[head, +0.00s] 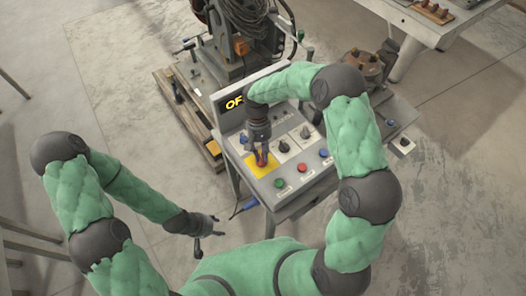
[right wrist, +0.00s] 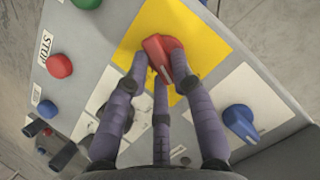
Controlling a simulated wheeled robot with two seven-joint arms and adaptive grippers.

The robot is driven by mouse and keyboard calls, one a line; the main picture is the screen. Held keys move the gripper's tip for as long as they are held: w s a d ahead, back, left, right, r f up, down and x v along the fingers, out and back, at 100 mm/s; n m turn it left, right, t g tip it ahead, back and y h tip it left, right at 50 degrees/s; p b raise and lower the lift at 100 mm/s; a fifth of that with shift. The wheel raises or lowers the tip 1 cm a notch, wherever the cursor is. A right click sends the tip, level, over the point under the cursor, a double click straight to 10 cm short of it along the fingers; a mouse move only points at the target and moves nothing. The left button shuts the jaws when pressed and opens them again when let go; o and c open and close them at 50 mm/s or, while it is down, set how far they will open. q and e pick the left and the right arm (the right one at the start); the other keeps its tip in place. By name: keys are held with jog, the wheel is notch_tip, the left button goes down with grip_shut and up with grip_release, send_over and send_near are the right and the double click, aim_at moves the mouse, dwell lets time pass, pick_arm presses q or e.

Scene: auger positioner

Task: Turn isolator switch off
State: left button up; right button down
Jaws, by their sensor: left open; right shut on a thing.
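The isolator switch is a red knob (head: 261,157) on a yellow plate (head: 250,166) at the left of the sloped control panel. In the right wrist view the red knob (right wrist: 163,53) sits on the yellow plate (right wrist: 200,27). My right gripper (head: 260,150) reaches down over the panel, its fingers (right wrist: 165,72) shut on the red knob. The fingers hide part of the knob. A dark display (head: 234,103) behind the panel shows yellow letters that read "OF", the rest hidden by my right arm. My left gripper (head: 207,226) is open and empty, left of the panel and apart from it.
Beside the switch are black knobs (head: 284,146), a blue knob (right wrist: 241,120), a green button (head: 279,183) and a red button (head: 308,169). Machinery (head: 238,62) stands behind on a pallet.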

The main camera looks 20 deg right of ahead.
jog(key=shift+w+a+n+h+p, duration=0.15)
jog(key=shift+n+h, duration=0.3)
jog(key=shift+n, duration=0.65)
jog(key=shift+s+a+n+h+p, duration=0.1)
jog(key=shift+n+h+p, duration=0.25)
jog(key=shift+n, duration=0.75)
jog(key=c, duration=1)
grip_release()
jog(key=shift+c, duration=0.2)
jog(key=v, duration=1.2)
jog(key=shift+a, duration=0.15)
